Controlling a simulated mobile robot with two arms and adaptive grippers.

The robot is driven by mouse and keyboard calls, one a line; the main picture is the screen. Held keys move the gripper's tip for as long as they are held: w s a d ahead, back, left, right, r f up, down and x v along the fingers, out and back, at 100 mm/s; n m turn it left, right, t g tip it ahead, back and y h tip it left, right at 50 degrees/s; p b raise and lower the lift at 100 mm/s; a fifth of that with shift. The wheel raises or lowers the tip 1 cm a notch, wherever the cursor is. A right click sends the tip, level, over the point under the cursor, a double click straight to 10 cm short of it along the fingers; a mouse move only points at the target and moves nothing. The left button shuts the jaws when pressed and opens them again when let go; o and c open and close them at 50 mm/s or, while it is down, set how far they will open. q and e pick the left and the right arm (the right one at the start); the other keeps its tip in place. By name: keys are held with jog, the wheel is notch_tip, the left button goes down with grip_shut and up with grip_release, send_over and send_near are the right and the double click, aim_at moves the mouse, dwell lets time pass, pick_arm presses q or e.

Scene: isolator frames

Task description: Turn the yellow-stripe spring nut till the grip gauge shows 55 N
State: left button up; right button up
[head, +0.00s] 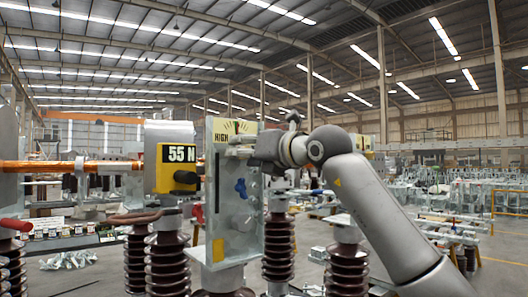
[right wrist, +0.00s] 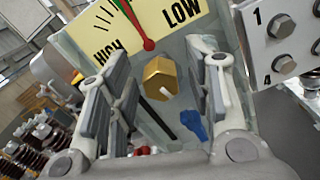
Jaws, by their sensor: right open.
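The grip gauge (head: 178,155) in the head view is a yellow box whose black display reads 55 N. To its right stands an upright pale panel (head: 233,232) with a HIGH–LOW dial (head: 232,128) on top. In the right wrist view a brass hex nut (right wrist: 160,77) with a small white mark sits on the panel below the dial's red pointer (right wrist: 148,44). I cannot make out a yellow stripe on it. My right gripper (right wrist: 160,88) is open, its grey fingers on either side of the nut with gaps visible. My left gripper is not in view.
A blue part (right wrist: 192,125) sits on the panel below the nut. A plate with numbered bolts (right wrist: 283,27) is close at the right. Brown ribbed insulators (head: 279,247) and a copper bar (head: 75,167) stand around the panel.

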jog(key=v, duration=1.1)
jog(key=shift+d, duration=0.15)
jog(key=shift+s+f, duration=0.1)
jog(key=shift+s, duration=0.05)
